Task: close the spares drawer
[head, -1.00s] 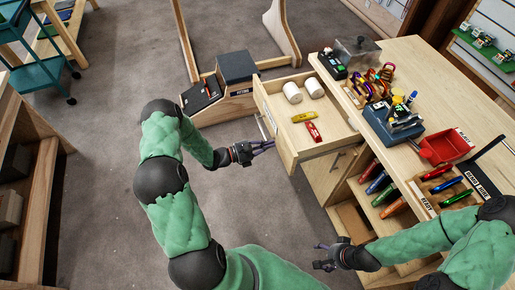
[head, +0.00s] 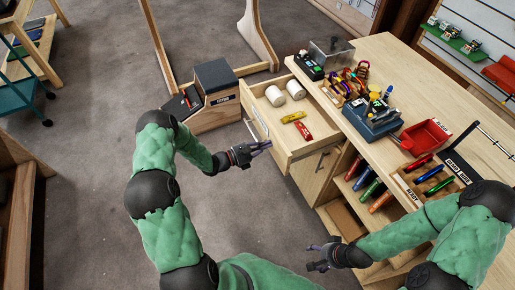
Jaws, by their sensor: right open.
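The spares drawer (head: 281,147) is pulled out from the left side of the wooden bench. It holds two white rolls (head: 285,92), a yellow item (head: 293,117) and a red item (head: 303,131). A slim handle runs along its outer face. My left gripper (head: 262,147) is at that outer face, near its lower right part. Its fingers look close together and hold nothing visible. I cannot tell whether they touch the drawer. My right gripper (head: 313,257) is open and empty, low in front of the bench's shelves.
The bench top (head: 385,60) carries carabiners, a blue box (head: 372,119) and a red scoop (head: 424,137). Below the drawer is a cupboard door (head: 314,172), with shelves of coloured items beside it. A wooden box (head: 214,112) stands on the floor beyond the drawer.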

